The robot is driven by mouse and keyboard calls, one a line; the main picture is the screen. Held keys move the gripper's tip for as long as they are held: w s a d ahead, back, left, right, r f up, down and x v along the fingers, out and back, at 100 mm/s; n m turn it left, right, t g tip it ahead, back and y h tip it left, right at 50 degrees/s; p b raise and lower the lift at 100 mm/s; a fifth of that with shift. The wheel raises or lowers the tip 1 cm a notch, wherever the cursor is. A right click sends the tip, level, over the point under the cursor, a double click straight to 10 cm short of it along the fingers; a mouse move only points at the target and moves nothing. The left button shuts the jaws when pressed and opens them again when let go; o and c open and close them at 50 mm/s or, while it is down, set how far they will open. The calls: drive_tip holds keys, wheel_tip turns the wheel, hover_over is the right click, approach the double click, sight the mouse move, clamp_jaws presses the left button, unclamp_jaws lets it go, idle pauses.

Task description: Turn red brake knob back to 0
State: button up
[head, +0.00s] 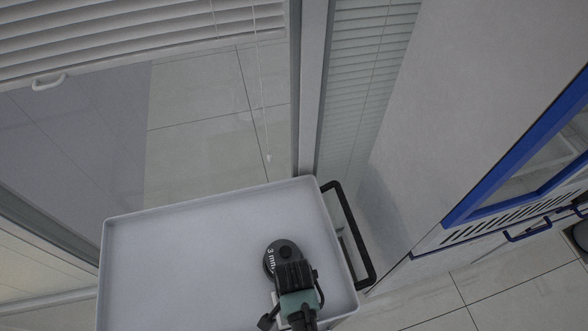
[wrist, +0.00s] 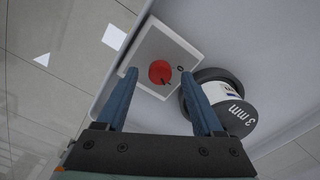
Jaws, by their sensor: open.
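The red brake knob (wrist: 160,72) sits on the pale face of a small box (wrist: 150,48) in the wrist view. A small dark mark that looks like a 0 is on the face to the right of the knob. A short dark line shows at the knob's lower right; its exact direction is hard to tell. My gripper (wrist: 159,73) is open, its two blue fingers apart on the left and right of the knob in this view. Whether they touch it cannot be told.
A black spool marked "3 mm" (wrist: 239,117) is close to the right finger; it also shows in the head view (head: 284,249). A white tray-topped cart (head: 180,250) with a black handle (head: 349,235) carries it. A blue-framed cabinet (head: 480,205) is at right. The cart's left side is clear.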

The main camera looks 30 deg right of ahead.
drive_tip(key=shift+f, duration=0.45)
clamp_jaws()
drive_tip(key=shift+n, duration=0.3)
drive_tip(key=n+p, duration=0.2)
drive_tip(key=n, duration=0.3)
drive_tip(key=shift+r+n, duration=0.1)
drive_tip(key=shift+n, duration=0.2)
drive_tip(key=n+p, duration=0.1)
drive_tip(key=n, duration=0.4)
drive_tip(key=shift+n, duration=0.3)
idle(0.4)
